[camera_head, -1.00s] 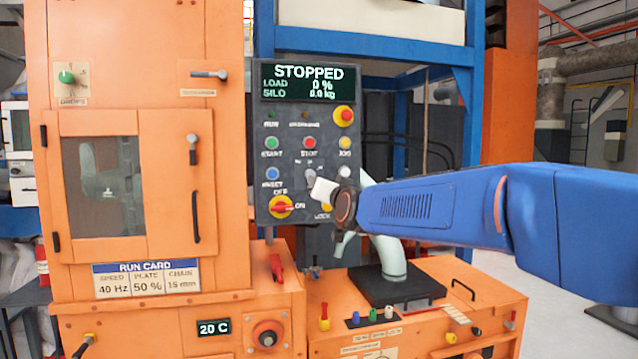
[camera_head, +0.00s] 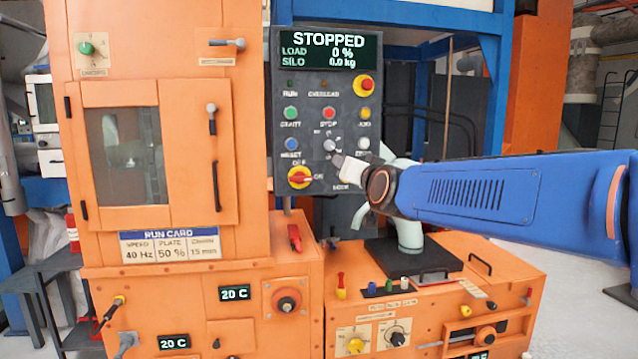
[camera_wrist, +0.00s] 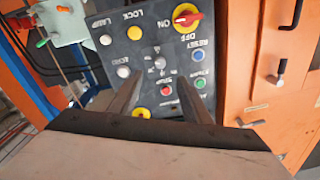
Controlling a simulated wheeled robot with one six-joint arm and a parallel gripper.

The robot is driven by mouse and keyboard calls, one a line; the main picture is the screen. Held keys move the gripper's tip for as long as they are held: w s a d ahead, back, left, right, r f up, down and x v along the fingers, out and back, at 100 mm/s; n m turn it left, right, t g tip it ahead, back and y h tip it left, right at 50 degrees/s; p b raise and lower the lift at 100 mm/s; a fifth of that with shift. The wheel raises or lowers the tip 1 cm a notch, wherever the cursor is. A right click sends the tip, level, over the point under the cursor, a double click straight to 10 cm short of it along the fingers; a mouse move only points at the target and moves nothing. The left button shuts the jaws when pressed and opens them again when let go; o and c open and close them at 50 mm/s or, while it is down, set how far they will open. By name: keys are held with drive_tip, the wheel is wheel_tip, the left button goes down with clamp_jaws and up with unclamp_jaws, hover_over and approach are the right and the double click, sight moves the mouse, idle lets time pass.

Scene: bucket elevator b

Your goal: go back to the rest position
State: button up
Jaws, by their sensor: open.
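My gripper (camera_head: 338,160) is in front of the lower part of the dark control panel (camera_head: 284,90). In the wrist view its two fingers (camera_wrist: 160,100) stand apart with nothing between them, and the panel (camera_wrist: 140,55) lies upside down beyond them. The panel display reads STOPPED, load 0 %, silo 0.0 kg. The red and yellow rotary switch (camera_head: 300,178) sits at the panel's lower left, its handle toward ON. My blue arm reaches in from the right. I cannot tell whether the gripper touches the panel.
The orange cabinet (camera_head: 185,30) with a window door (camera_head: 122,150) stands left of the panel. A lower orange console (camera_head: 500,265) with levers and knobs sits under my arm. A pale pipe (camera_head: 410,233) rises from its dark plate.

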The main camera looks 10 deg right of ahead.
drive_tip(key=s+d+f+n+g, duration=0.1)
drive_tip(key=s+d+f+g, duration=0.2)
drive_tip(key=s+f, duration=1.4)
drive_tip(key=s+d+f+n+g+h, duration=0.1)
drive_tip(key=s+d+f+n+g, duration=0.1)
drive_tip(key=s+f+g, duration=0.8)
drive_tip(key=s+d+f, duration=0.1)
drive_tip(key=s+f, duration=0.7)
drive_tip(key=s, duration=0.3)
drive_tip(key=shift+s+g, duration=0.15)
drive_tip(key=shift+g, duration=0.15)
drive_tip(key=shift+r, duration=0.1)
drive_tip(key=shift+c, duration=0.2)
